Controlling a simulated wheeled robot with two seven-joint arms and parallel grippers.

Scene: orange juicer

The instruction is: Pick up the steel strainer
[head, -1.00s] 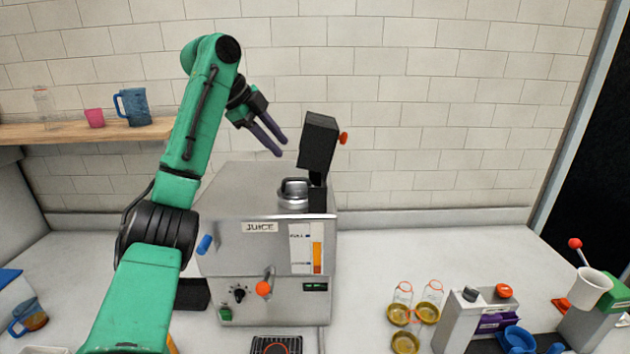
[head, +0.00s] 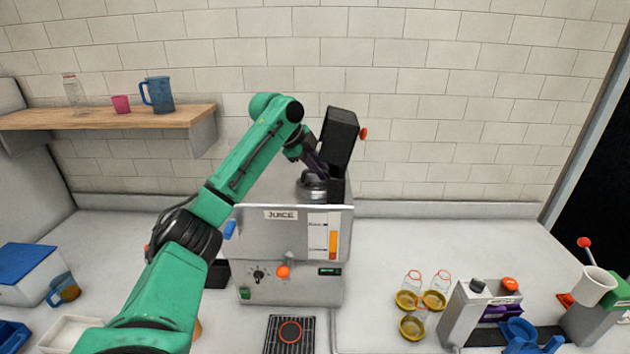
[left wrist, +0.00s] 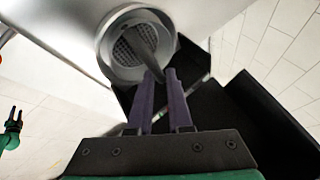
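The steel strainer (head: 312,186) sits in the top opening of the metal juicer (head: 295,258). In the left wrist view the strainer (left wrist: 126,48) shows as a round rim with a perforated bottom, and a dark grey bar crosses it towards my fingertips. My left gripper (head: 320,172) reaches down to the strainer from behind its upper side. Its two purple fingers (left wrist: 160,76) point at the strainer rim, with the bar's end between or just beyond the tips. Whether they clamp it is unclear. A small green and black gripper-like part (left wrist: 14,122), probably my right gripper, shows at the left edge.
The juicer's black tilted head (head: 339,137) stands close beside my left gripper. A shelf (head: 190,118) with a blue jug (head: 158,95) is at the left.

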